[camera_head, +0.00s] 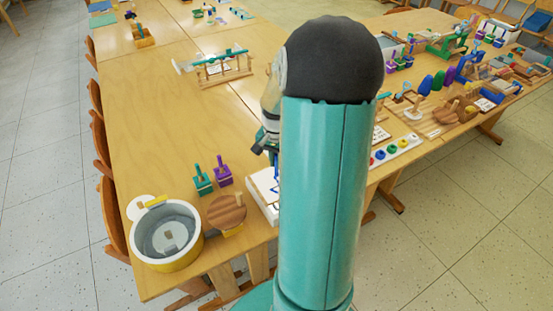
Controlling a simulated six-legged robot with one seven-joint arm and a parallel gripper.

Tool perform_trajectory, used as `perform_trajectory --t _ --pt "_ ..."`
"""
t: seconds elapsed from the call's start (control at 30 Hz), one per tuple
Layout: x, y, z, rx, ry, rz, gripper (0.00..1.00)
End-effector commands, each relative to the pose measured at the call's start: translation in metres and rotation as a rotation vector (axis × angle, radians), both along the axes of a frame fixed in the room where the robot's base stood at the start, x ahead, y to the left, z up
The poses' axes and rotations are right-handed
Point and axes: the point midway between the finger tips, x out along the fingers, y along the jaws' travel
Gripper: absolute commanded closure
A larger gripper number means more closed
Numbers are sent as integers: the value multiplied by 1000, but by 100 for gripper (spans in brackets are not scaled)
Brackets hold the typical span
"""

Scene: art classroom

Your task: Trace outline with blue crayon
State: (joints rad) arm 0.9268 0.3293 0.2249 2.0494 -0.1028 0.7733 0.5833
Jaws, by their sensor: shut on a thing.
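My turquoise arm with its dark rounded joint fills the middle of the view. My gripper (266,146) shows only in part at the arm's left edge, above a white sheet or board (260,187) at the table's front edge. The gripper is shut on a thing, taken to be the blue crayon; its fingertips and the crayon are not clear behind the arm. Blue marks show on the white sheet beside the arm. I cannot tell whether the crayon tip touches the sheet. The right part of the sheet is hidden.
Left of the sheet stand a round grey-and-yellow tub (166,236), a round wooden board (227,212), and small teal (202,181) and purple (223,174) holders. A wooden rack (223,67) stands farther back. The right table (430,125) is crowded. The left table's middle (150,120) is clear.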

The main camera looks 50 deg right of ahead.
Motion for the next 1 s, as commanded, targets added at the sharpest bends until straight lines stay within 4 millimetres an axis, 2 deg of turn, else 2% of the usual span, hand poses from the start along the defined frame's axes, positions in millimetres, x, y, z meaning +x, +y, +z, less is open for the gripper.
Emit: perform_trajectory --t 1.0 --pt "0 0 -19 1 1 0 100"
